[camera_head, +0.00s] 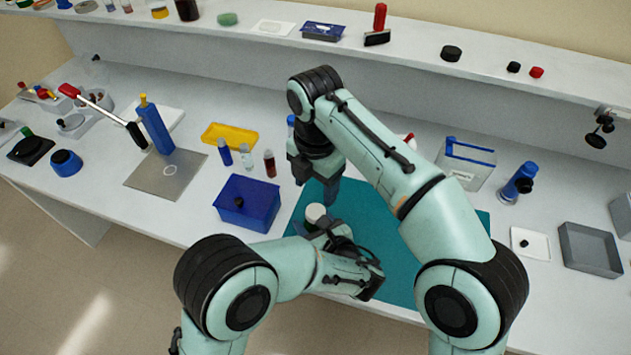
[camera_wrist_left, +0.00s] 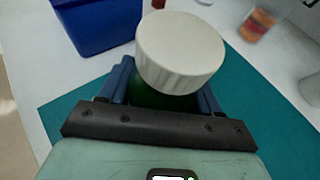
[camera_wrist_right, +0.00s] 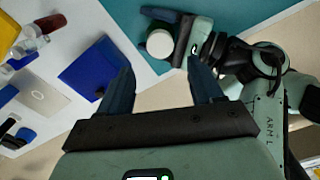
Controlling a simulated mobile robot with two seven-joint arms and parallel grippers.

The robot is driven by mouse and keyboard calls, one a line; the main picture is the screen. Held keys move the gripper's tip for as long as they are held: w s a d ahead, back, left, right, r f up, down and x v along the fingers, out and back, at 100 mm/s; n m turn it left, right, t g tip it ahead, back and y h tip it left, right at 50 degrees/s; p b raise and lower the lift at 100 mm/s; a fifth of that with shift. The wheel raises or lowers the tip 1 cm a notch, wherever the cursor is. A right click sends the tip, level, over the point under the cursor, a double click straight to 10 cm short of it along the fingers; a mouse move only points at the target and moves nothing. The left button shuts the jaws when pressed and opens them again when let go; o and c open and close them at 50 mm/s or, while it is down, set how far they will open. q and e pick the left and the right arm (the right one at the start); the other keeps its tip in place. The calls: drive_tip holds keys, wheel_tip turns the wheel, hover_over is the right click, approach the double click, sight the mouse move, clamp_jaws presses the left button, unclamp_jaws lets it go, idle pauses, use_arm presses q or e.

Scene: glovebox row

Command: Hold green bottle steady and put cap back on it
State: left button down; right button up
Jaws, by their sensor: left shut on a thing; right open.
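The green bottle (camera_wrist_left: 150,97) stands between the blue fingers of my left gripper (camera_wrist_left: 165,95), which is shut on it. A ribbed white cap (camera_wrist_left: 180,52) covers its top; I cannot tell whether it is screwed down. In the head view the cap (camera_head: 315,212) shows above my left gripper (camera_head: 318,229), over the teal mat. My right gripper (camera_head: 331,190) is open, above and just behind the cap. In the right wrist view the cap (camera_wrist_right: 160,44) lies ahead of the fingertips (camera_wrist_right: 160,75), with nothing between them.
A blue box (camera_head: 262,194) stands left of the teal mat (camera_head: 482,217). Small vials (camera_head: 246,157) and a yellow tray (camera_head: 230,136) are behind it. A clear bin (camera_head: 466,163), a blue-capped bottle (camera_head: 516,184) and a grey tray (camera_head: 590,251) are on the right. A shelf runs behind.

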sight(316, 211)
drive_tip(key=shift+f, duration=4.05)
